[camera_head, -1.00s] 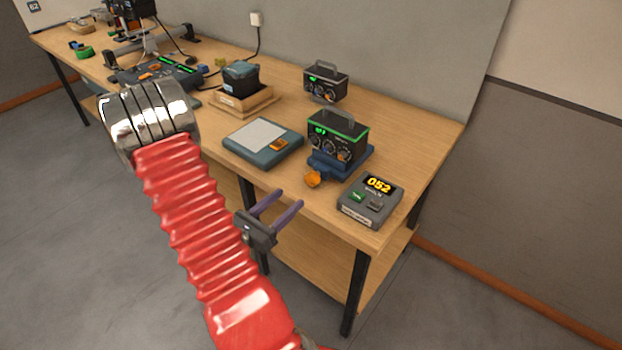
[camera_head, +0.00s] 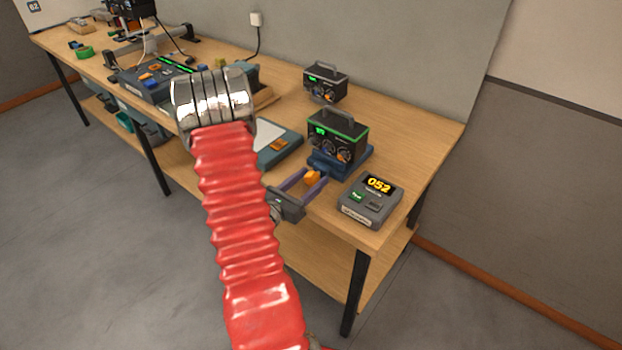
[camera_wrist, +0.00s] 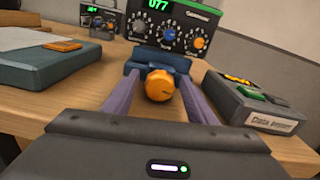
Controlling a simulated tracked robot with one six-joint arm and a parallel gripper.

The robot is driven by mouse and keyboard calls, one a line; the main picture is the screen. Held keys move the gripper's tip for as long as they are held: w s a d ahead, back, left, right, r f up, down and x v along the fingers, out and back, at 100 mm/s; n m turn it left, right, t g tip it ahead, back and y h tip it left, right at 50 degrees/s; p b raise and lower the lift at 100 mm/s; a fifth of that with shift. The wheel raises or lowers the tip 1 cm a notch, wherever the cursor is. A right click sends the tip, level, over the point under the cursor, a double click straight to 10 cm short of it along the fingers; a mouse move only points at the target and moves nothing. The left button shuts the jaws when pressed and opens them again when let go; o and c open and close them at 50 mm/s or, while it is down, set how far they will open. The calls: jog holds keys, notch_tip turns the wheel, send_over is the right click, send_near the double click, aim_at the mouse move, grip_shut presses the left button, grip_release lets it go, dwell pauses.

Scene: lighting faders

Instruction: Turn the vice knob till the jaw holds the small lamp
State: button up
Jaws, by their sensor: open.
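The orange vice knob (camera_head: 312,178) sticks out at the front of the blue vice (camera_head: 325,161) near the bench's front edge. My open gripper (camera_head: 307,182) has its two purple fingers on either side of the knob. In the wrist view the knob (camera_wrist: 160,85) shows between the fingers, with a small gap visible on the left; contact on the right is unclear. A black box with a green rim, handle and dials (camera_head: 338,136) stands at the vice, its display reading 077 in the wrist view. I cannot make out a separate small lamp; the jaw is mostly hidden.
A grey readout box (camera_head: 370,201) showing 052 stands close to the right of my fingers. A blue-grey pad (camera_head: 290,133) lies to the left, partly behind my arm. A second black dial box (camera_head: 326,83) stands further back. Bare bench lies at the right rear.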

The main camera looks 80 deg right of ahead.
jog(key=shift+s+d, duration=0.1)
jog(key=shift+d, duration=0.1)
jog(key=shift+c, duration=0.4)
jog(key=c, duration=1)
jog(key=shift+m, duration=0.3)
jog(key=shift+s+m, duration=0.15)
jog(key=shift+m, duration=2.45)
jog(key=o, duration=1.1)
jog(key=shift+f, duration=0.1)
